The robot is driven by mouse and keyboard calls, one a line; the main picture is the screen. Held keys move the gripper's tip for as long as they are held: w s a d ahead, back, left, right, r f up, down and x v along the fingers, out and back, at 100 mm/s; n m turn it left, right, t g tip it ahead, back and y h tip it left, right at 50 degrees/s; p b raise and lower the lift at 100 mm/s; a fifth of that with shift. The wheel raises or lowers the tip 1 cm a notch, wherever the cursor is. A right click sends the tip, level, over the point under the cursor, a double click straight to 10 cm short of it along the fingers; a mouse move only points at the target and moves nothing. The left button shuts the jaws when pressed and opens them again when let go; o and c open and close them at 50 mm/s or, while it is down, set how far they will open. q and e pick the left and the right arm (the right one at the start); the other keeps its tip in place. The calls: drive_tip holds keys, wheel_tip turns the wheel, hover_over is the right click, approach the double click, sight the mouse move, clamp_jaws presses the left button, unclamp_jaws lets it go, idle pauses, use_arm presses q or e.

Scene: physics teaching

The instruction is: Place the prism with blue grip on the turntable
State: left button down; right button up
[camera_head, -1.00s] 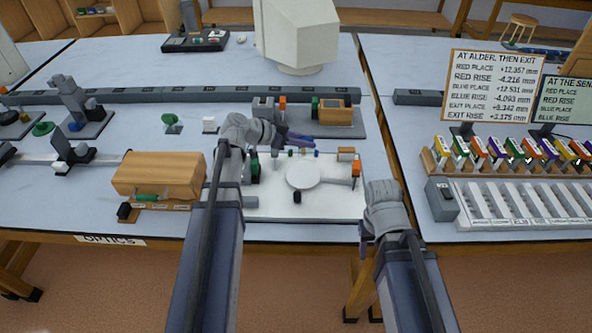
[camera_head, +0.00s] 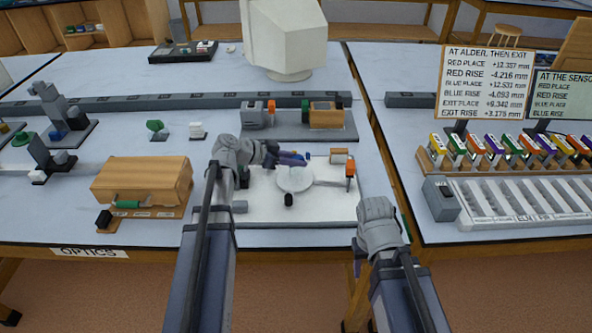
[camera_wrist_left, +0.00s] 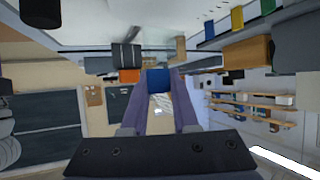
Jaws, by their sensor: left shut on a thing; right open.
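The turntable (camera_head: 294,180) is a round white disc on the white board in the head view. My left gripper (camera_head: 300,158) is just behind the disc, its purple fingers pointing right. In the left wrist view, the left gripper (camera_wrist_left: 158,92) is shut on a blue block (camera_wrist_left: 158,80), the blue grip of the prism. The prism's clear body cannot be made out. In the head view a small patch of blue (camera_head: 308,156) shows at the fingertips.
The white board (camera_head: 260,212) carries a small black knob (camera_head: 289,200) in front of the disc and an arm with an orange-topped post (camera_head: 350,170) at right. A wooden box (camera_head: 142,180) stands left. A grey bench with instruments (camera_head: 340,133) lies behind.

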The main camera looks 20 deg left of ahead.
use_arm(q)
drive_tip(key=shift+f+b, duration=0.85)
drive_tip(key=shift+f, duration=0.5)
use_arm(e)
drive_tip(key=shift+f, duration=1.3)
use_arm(q)
drive_tip(key=shift+f, duration=0.2)
drive_tip(key=c, duration=0.7)
unclamp_jaws()
use_arm(e)
drive_tip(key=shift+f, duration=0.15)
use_arm(q)
drive_tip(key=shift+r, duration=0.2)
drive_tip(key=shift+s+a+r, duration=0.15)
drive_tip(key=shift+a+r, duration=0.05)
drive_tip(key=shift+r, duration=0.05)
drive_tip(key=shift+p+v, duration=2.9)
drive_tip(key=shift+v, duration=2.8)
use_arm(e)
wheel_tip(320, 180, up, 6)
